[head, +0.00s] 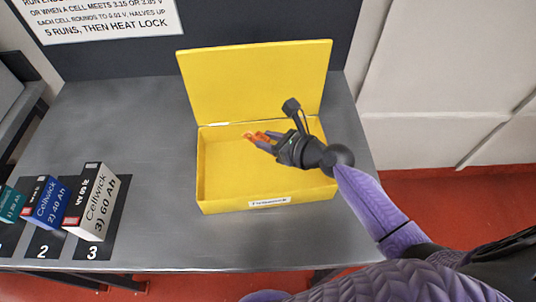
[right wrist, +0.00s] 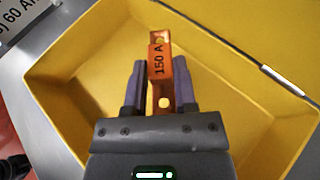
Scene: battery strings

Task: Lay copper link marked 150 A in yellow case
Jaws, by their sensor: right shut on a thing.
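The copper link (right wrist: 159,58) is an orange-brown strip with a hole near each end and the mark 150 A on an orange band. My right gripper (right wrist: 158,88) is shut on it, and in the head view my right gripper (head: 264,141) holds the link (head: 254,135) over the inside of the yellow case. The yellow case (head: 221,203) stands on the grey table with its lid (head: 250,80) open at the back. The case floor under the link looks empty. I cannot tell how high the link is above it. My left gripper is not in view.
Several labelled cells stand at the left of the grey table (head: 141,150), including a white 60 Ah cell (head: 95,207) and a blue 40 Ah cell (head: 50,203). A dark panel with a sign (head: 100,15) stands behind.

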